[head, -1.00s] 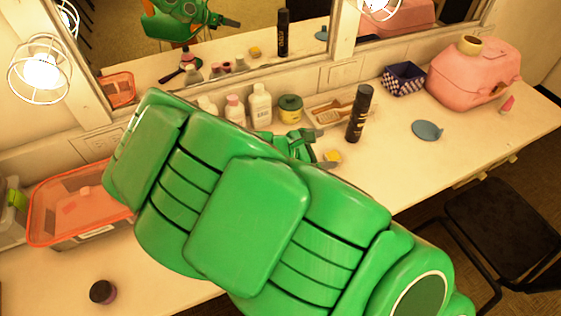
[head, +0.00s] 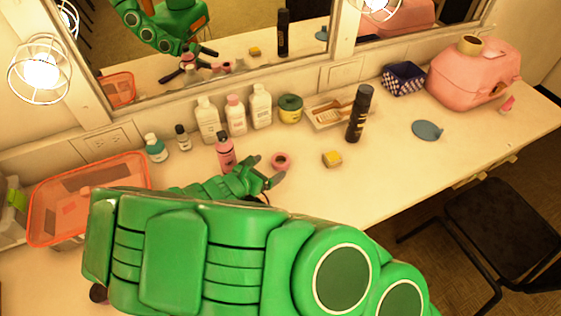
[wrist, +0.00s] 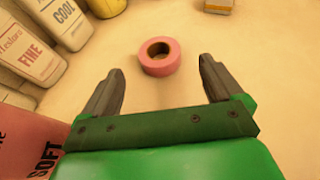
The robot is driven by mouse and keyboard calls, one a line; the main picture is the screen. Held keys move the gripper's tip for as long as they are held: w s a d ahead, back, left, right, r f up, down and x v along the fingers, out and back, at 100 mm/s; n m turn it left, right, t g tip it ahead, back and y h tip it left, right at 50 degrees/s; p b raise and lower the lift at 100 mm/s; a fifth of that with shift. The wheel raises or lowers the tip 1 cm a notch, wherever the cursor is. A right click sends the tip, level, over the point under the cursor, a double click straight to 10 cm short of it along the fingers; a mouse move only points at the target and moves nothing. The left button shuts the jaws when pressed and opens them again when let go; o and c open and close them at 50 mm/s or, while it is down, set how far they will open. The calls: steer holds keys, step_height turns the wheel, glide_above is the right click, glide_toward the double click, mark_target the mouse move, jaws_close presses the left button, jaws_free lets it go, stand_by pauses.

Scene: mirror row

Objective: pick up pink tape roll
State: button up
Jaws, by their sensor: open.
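The pink tape roll (head: 281,160) lies flat on the white counter, just beyond my gripper's fingertips in the head view. In the wrist view the pink tape roll (wrist: 160,56) shows its dark centre hole, ahead of the fingers and between their lines. My gripper (head: 271,171) is open and empty, low over the counter. In the wrist view my gripper (wrist: 160,75) has its two dark fingers spread apart, short of the roll.
A pink bottle (head: 225,151) stands close to my gripper's left. White bottles (head: 207,119) and a green-yellow jar (head: 290,108) stand behind. A yellow sponge-like block (head: 332,158) lies right of the roll. A black spray can (head: 359,114) stands farther right.

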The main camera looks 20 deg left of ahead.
mark_target(278, 161)
steer(key=shift+x, duration=2.9)
steer(key=shift+a+f, duration=0.1)
steer(key=shift+c, duration=0.3)
steer(key=c, duration=1.1)
steer(key=shift+o, duration=0.2)
